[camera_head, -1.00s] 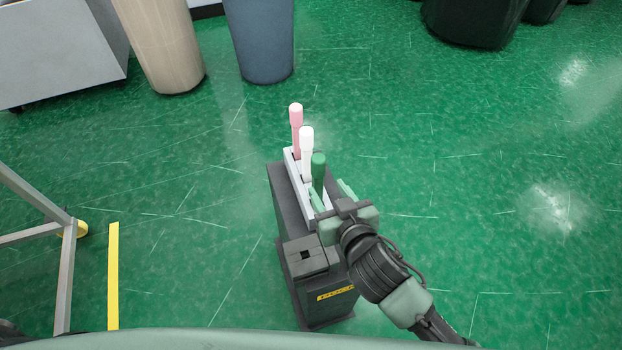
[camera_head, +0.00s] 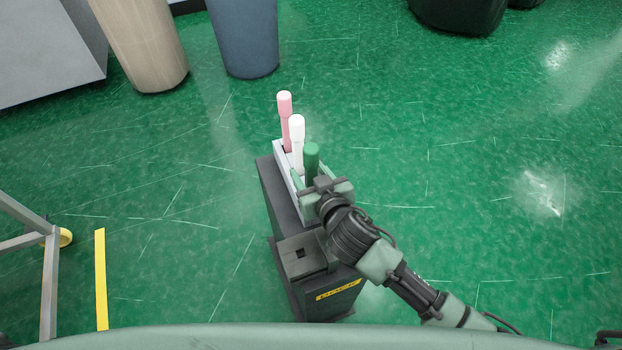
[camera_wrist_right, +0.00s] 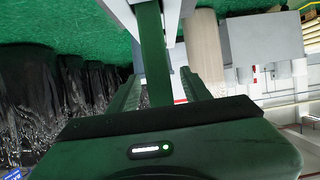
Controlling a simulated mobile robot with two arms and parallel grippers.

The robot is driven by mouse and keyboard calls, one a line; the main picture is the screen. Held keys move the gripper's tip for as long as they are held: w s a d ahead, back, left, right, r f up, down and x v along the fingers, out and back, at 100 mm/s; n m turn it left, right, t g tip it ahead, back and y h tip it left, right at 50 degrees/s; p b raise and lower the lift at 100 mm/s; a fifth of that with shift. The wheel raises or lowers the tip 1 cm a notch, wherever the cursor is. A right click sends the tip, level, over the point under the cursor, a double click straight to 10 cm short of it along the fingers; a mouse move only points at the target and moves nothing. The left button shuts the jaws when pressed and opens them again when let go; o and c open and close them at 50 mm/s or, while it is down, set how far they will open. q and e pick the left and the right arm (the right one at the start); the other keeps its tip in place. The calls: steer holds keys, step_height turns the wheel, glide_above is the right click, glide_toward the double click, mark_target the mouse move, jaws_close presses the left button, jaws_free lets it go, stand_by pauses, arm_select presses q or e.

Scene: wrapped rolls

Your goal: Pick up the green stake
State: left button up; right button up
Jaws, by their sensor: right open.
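The green stake (camera_head: 311,158) stands upright in a light grey rack (camera_head: 282,160) on top of a dark stand. A white stake (camera_head: 297,130) and a pink stake (camera_head: 285,108) stand behind it in a row. My right gripper (camera_head: 317,176) is open at the green stake, with one finger on each side of its shaft. In the right wrist view the green stake (camera_wrist_right: 153,55) runs between the two open fingers (camera_wrist_right: 160,88); whether they touch it I cannot tell. My left gripper is not in view.
The dark stand (camera_head: 318,290) with a yellow label is below the rack. A tan bin (camera_head: 140,45) and a blue-grey bin (camera_head: 243,40) stand at the back left. A metal frame (camera_head: 48,280) is at the left. The green floor to the right is clear.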

steer(key=shift+x, duration=0.75)
steer(key=shift+a+r, duration=0.1)
jaws_close()
